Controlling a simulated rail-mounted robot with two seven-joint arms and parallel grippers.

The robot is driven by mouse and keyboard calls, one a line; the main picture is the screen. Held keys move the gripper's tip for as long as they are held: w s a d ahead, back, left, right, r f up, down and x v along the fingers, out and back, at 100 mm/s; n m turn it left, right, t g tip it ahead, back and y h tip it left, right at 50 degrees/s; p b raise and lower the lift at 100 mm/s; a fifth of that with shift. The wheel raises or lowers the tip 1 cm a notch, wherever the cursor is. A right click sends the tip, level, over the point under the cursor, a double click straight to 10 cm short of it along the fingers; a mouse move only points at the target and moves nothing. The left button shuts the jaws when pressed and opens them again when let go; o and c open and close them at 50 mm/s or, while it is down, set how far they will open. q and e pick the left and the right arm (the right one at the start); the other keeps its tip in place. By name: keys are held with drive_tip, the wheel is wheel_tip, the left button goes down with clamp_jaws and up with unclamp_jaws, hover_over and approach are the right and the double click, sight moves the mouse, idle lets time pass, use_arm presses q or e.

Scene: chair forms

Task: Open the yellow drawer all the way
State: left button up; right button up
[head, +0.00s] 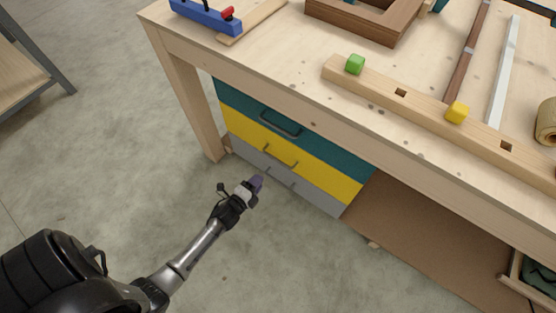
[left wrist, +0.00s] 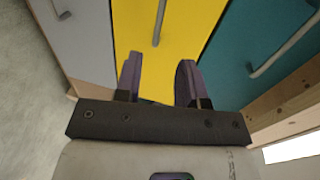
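The yellow drawer (head: 310,168) is the middle of three stacked drawers under the workbench, between a teal one above and a grey one below. Its front looks flush with the others, so it appears closed. Its bar handle (head: 280,154) also shows in the left wrist view (left wrist: 160,22). My left gripper (head: 257,183) is in front of the drawers, low and close to the handle in the head view. In the left wrist view its two purple fingers (left wrist: 160,80) are apart and empty, facing the yellow front (left wrist: 180,45), with the handle beyond the fingertips. My right gripper is not in view.
The teal drawer (head: 240,98) and grey drawer (head: 325,200) have similar handles. The workbench top (head: 290,75) overhangs them and carries wooden beams and small blocks. A bench leg (head: 190,105) stands left of the drawers. The concrete floor (head: 110,150) in front is clear.

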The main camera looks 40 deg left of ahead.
sight(279, 160)
use_arm(q)
drive_tip(key=shift+b+x, duration=3.15)
drive_tip(key=shift+x, duration=3.75)
drive_tip(key=shift+a, duration=0.1)
drive_tip(key=shift+c, duration=1.4)
clamp_jaws()
